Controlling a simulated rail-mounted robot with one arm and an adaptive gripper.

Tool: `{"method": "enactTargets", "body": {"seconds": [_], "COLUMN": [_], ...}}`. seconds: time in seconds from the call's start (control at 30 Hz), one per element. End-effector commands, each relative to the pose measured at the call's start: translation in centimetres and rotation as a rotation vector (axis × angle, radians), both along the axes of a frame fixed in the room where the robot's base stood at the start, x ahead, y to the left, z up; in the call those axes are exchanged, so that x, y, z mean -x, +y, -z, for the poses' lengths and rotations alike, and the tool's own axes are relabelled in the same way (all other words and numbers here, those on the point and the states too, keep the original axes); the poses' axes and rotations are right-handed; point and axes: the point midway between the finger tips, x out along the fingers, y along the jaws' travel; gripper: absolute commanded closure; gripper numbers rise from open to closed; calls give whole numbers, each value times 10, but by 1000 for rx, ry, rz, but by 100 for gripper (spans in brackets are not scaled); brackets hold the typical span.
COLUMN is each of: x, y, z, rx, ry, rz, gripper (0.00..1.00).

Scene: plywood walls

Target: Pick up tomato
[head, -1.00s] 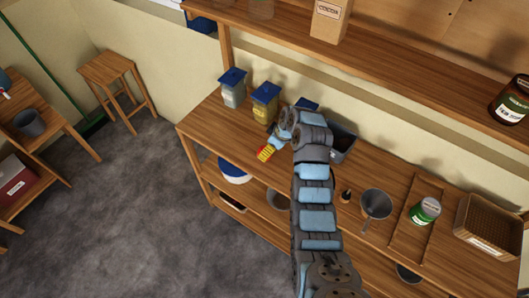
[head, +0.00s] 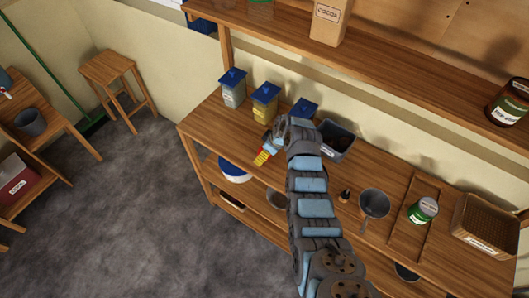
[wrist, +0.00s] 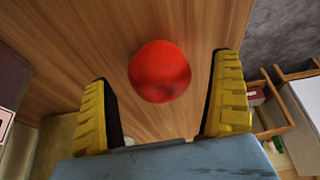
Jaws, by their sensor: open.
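The tomato (wrist: 160,72) is red and round and rests on the wooden counter in the wrist view. It sits between the lines of my two yellow fingers, just beyond their tips, with clear space on both sides. My gripper (wrist: 163,95) is open and empty.
Blue-lidded jars (head: 264,107) stand behind my gripper along the wall. A dark bin (head: 336,140) is just right of my arm. A grey funnel-like cup (head: 374,204), a green can (head: 423,210) on a tray and a basket (head: 485,225) are farther right. A shelf (head: 400,60) overhangs behind.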

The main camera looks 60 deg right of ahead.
Motion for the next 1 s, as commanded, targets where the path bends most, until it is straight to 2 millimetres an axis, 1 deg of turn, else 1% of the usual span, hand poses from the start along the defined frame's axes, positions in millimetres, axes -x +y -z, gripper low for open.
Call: {"method": "enactTargets", "body": {"seconds": [0.23, 0.5, 0.53, 0.57, 0.6, 0.7, 1.0], "x": [-2, -3, -3, -3, -3, -3, -3], "y": [0, 0, 0, 0, 0, 0, 0], "z": [9, 10, 10, 10, 9, 9, 9], "rx": [0, 2, 2, 2, 2, 2, 2], "ry": [1, 1, 1, 1, 1, 1, 0], "rz": [1, 1, 1, 1, 1, 1, 1], "gripper": [7, 7, 9, 17, 29, 54, 55]}}
